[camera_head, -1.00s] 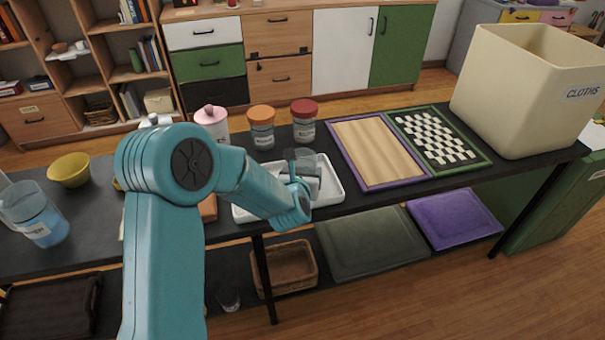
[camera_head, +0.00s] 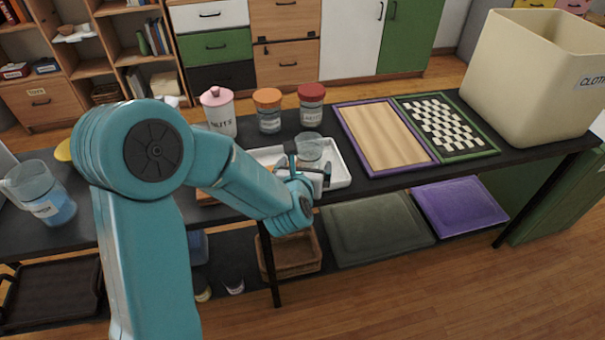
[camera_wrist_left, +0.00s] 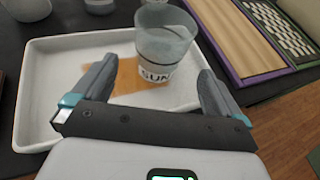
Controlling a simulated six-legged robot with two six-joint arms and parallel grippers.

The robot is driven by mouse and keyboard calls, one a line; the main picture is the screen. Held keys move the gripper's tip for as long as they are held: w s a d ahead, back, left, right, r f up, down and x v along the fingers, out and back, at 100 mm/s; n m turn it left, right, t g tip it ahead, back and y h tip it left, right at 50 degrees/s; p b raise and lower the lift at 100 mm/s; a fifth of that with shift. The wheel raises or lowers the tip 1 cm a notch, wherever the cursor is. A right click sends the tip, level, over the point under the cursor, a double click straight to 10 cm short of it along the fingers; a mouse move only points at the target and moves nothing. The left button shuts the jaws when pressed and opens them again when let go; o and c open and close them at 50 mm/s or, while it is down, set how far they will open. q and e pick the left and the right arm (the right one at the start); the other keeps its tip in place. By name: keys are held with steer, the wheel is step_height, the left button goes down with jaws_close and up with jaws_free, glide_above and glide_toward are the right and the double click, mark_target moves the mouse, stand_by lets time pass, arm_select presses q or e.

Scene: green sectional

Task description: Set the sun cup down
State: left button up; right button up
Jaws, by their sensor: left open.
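The sun cup (camera_wrist_left: 164,45) is a clear cup with a white label reading SUN. It stands upright in a white tray (camera_wrist_left: 40,85), over an orange-brown patch. In the head view the cup (camera_head: 310,148) shows at the tray's right part, just beyond my left gripper. My left gripper (camera_wrist_left: 154,72) is open, with its fingers on either side and short of the cup, apart from it. In the head view the left gripper (camera_head: 309,165) is over the tray (camera_head: 341,172). My right gripper is not in view.
A pink-lidded jar (camera_head: 219,112), an orange-lidded jar (camera_head: 268,111) and a red-lidded jar (camera_head: 311,105) stand behind the tray. A purple-framed board (camera_head: 385,132) lies to the right. A jug of blue liquid (camera_head: 45,196) stands at left, and a cloths bin (camera_head: 525,80) at far right.

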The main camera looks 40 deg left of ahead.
arm_select(q)
steer(key=v, duration=0.4)
steer(key=shift+s+d+r, duration=0.1)
steer(key=shift+s+r, duration=0.05)
steer(key=shift+s, duration=0.15)
